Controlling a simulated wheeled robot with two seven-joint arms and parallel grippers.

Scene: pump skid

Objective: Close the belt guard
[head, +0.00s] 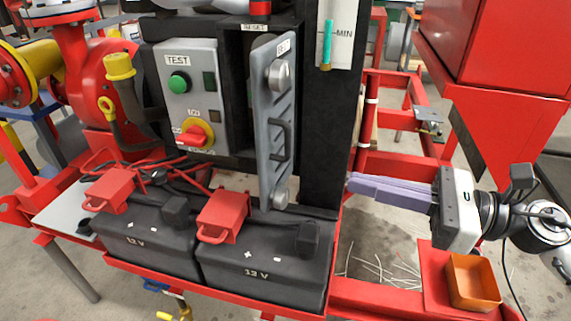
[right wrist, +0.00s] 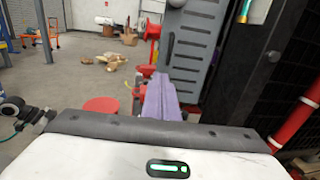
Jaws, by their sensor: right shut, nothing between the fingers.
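A grey louvred panel with a dark bar handle (head: 278,120) stands swung out from the black cabinet in the head view; I take it to be the belt guard. It is open, seen at a steep angle, with a round knob at top and bottom. The panel (right wrist: 192,45) also shows beyond my fingers in the right wrist view. My right gripper (head: 350,182) has purple fingers, shut and empty, pointing left, to the right of the panel and apart from it. The fingers (right wrist: 158,80) also show in the right wrist view. My left gripper is not in view.
A grey control box (head: 190,95) with a green button and red-yellow switch is left of the panel. Two black batteries (head: 265,255) with red terminal covers sit below it. An orange bin (head: 472,282) stands below my right wrist. Red frame bars (head: 385,165) run behind the fingers.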

